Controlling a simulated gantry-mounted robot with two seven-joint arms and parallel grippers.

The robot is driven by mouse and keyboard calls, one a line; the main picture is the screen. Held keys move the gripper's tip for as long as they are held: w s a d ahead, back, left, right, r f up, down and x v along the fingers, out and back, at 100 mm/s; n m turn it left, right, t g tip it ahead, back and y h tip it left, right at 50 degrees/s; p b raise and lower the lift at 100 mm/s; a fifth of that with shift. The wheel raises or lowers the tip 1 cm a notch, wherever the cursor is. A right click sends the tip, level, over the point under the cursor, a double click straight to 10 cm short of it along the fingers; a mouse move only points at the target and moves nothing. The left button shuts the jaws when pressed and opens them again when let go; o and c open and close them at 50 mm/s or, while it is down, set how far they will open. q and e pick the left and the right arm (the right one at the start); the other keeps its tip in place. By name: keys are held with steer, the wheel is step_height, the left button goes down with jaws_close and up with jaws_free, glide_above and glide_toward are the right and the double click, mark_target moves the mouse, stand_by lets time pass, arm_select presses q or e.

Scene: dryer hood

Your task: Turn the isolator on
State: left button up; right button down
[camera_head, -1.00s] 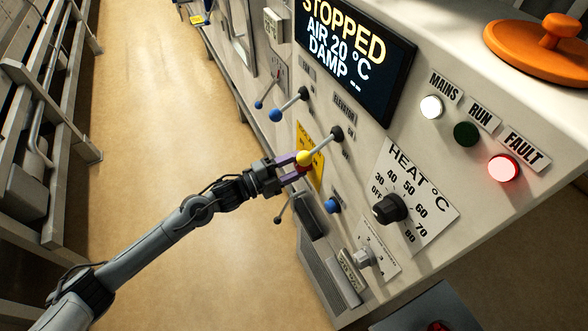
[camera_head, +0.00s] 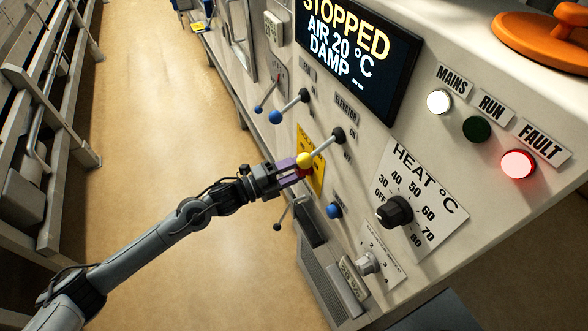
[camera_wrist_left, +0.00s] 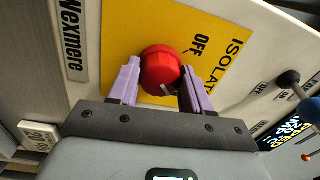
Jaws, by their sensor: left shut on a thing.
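The isolator is a red knob (camera_wrist_left: 160,70) on a yellow plate (camera_wrist_left: 125,38) lettered "OFF" and "ISOLAT…". The rest of the lettering is cut off or hidden. A small pale mark shows on the knob's near edge. My left gripper (camera_wrist_left: 160,88) has its purple fingers on either side of the knob and is shut on it. In the head view my left gripper (camera_head: 298,173) reaches the yellow plate (camera_head: 317,180) from the left, and the red knob is mostly hidden there. My right gripper is not in view.
The yellow-balled elevator lever (camera_head: 320,148) juts out very close above my left fingers. A blue-balled lever (camera_head: 289,106) is farther along the panel. The display (camera_head: 355,52) reads "STOPPED". The mains lamp (camera_head: 439,101) is white, the fault lamp (camera_head: 518,163) red. Open floor (camera_head: 150,150) lies left.

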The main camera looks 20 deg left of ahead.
arm_select(q)
steer(key=o, duration=1.1)
steer(key=shift+c, duration=0.2)
steer(key=shift+s+a, duration=0.1)
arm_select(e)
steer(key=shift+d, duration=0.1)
arm_select(q)
steer(key=shift+s+a, duration=0.15)
steer(key=shift+a, duration=0.05)
steer(key=v, duration=1)
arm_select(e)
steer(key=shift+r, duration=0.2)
